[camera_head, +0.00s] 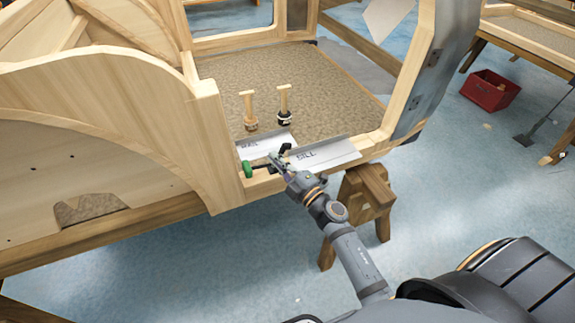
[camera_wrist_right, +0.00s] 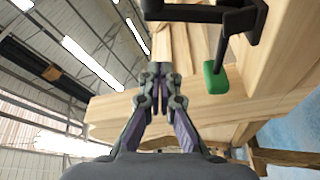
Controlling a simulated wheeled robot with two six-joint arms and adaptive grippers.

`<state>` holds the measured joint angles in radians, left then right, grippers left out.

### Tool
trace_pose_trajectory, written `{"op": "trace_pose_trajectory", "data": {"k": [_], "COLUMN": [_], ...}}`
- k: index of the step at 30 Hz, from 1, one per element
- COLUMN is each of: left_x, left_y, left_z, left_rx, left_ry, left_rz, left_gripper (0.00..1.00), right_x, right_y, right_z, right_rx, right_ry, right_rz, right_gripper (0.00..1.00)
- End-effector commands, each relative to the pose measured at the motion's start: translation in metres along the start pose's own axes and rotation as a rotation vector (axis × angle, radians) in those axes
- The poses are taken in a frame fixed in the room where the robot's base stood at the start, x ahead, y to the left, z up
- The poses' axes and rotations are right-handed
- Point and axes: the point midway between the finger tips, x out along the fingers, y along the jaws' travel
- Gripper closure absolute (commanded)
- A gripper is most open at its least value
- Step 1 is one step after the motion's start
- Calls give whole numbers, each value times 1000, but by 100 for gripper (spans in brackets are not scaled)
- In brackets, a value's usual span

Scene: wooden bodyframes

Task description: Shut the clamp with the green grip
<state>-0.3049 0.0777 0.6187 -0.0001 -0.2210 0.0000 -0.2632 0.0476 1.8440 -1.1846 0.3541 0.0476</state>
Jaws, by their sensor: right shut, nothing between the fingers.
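The clamp's green grip (camera_head: 248,170) stands at the left end of the sill, beside the wooden post. Its dark bar runs right from the grip toward my right gripper (camera_head: 274,158). In the right wrist view the green grip (camera_wrist_right: 215,78) hangs from the black clamp frame (camera_wrist_right: 205,14), right of and beyond my fingertips. My right gripper also shows in that view (camera_wrist_right: 160,72), with its fingers together and empty. It looks close to the clamp, but I cannot tell whether it touches. My left gripper is not in view.
A metal plate marked SILL (camera_head: 325,152) lies along the wooden sill, with another plate (camera_head: 265,145) behind it. Two wooden-handled tools (camera_head: 250,108) stand on the floor panel. A wooden trestle (camera_head: 365,205) supports the frame. A red crate (camera_head: 490,90) is at right.

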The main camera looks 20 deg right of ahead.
Motion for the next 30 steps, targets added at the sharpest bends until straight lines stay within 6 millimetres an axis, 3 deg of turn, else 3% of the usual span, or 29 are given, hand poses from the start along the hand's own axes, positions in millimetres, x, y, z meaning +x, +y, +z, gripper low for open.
{"op": "trace_pose_trajectory", "data": {"k": [4, 6, 12, 30], "left_x": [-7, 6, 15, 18], "left_y": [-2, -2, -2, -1], "left_z": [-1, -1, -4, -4], "left_rx": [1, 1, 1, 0], "left_ry": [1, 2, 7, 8], "left_rz": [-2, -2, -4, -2], "left_gripper": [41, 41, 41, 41], "right_x": [32, 23, 16, 14], "right_y": [2, -6, -3, -2], "right_z": [-1, 16, 35, 40], "right_rx": [2, -4, -2, 22], "right_ry": [0, 0, -1, -1], "right_rz": [2, -4, -1, 7], "right_gripper": [100, 100, 100, 100]}}
